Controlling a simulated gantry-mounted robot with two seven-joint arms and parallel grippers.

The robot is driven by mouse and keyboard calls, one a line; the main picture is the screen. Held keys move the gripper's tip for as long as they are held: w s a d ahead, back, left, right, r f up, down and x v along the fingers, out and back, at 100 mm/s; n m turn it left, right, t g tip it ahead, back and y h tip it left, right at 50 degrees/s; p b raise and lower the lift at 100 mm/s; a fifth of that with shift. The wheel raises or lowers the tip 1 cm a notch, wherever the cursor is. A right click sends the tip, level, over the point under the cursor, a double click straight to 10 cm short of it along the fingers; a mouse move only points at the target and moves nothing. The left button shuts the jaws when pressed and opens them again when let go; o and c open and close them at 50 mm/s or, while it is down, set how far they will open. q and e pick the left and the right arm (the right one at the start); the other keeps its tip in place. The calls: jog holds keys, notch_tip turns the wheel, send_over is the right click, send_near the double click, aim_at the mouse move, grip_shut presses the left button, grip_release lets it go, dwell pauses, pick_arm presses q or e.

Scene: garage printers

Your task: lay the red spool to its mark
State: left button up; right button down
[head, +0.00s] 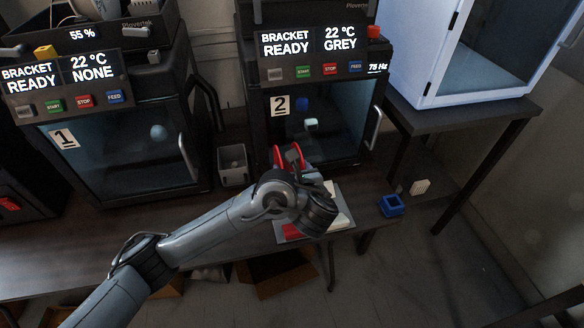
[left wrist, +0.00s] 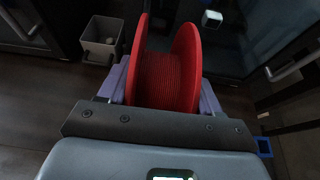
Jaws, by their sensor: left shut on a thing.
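The red spool (head: 278,157) shows just beyond my left wrist in the head view, in front of printer 2. In the left wrist view the spool (left wrist: 165,80) stands with both flanges upright between the two fingers of my left gripper (left wrist: 163,92), which is shut on it. In the head view my left wrist hides most of the gripper and part of the spool. A grey board (head: 341,187) lies under my wrist, with a red patch (head: 291,231) and a white patch (head: 340,221) partly showing. My right gripper is not in view.
Printer 1 (head: 120,160) and printer 2 (head: 340,140) stand at the back of the dark bench. A grey bin (head: 232,165) sits between them. A blue open box (head: 391,205) and a pale ribbed block (head: 419,187) are at right. A white cabinet (head: 430,60) stands at upper right.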

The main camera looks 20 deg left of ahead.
pick_arm(q)
jog(key=shift+f+b, duration=1.3)
jog(key=shift+f, duration=0.9)
jog(key=shift+f+b, duration=0.6)
jog(key=shift+f, duration=0.7)
jog(key=shift+f, duration=0.3)
jog(key=shift+p, duration=0.3)
jog(key=shift+f, duration=0.35)
jog(key=o, duration=1.7)
